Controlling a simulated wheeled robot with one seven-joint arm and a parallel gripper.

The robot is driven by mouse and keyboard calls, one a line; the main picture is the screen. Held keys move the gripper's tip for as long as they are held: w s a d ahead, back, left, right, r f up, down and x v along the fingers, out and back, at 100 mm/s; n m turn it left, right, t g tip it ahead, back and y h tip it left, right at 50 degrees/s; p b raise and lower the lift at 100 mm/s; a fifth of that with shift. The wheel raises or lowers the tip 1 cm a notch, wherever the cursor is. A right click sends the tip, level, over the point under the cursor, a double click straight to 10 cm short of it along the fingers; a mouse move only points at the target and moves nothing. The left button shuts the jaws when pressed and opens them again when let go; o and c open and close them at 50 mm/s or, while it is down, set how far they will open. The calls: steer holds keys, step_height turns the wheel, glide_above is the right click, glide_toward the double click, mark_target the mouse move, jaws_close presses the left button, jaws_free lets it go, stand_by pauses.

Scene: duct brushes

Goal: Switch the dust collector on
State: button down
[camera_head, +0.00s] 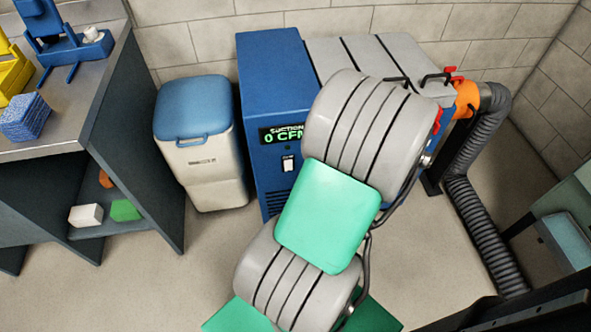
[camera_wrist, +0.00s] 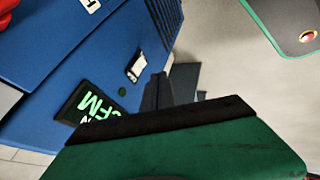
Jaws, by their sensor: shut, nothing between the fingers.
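The dust collector is a blue cabinet (camera_head: 268,70) against the back wall, with a grey body behind it. Its green-lit display (camera_head: 283,134) reads suction 0 CFM. A white rocker switch (camera_head: 288,163) sits below the display. In the wrist view, the switch (camera_wrist: 137,67) and part of the display (camera_wrist: 88,108) show on the blue front, with a small dark green round spot between them. My gripper (camera_wrist: 158,85) is shut and empty, its dark fingers showing just beside the switch in the picture. I cannot tell whether they touch the panel. In the head view my arm hides the gripper.
A cream bin with a blue lid (camera_head: 191,108) stands left of the collector. A workbench (camera_head: 90,75) with tools is at the far left. A grey corrugated duct (camera_head: 473,215) runs down on the right. Bare floor lies in front of the bin.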

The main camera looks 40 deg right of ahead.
mark_target(288, 165)
steer(key=shift+w+d+f+b, duration=0.3)
steer(key=shift+w+f+b, duration=0.05)
steer(key=shift+w+f, duration=1.15)
steer(key=shift+w+d+f+b, duration=0.3)
steer(key=shift+w+f+b, duration=0.05)
steer(key=shift+w+f, duration=1.1)
steer(key=shift+w+d+f+b, duration=0.3)
steer(key=shift+w+f+b, duration=0.05)
steer(key=shift+w+f, duration=1.15)
steer(key=shift+r, duration=0.15)
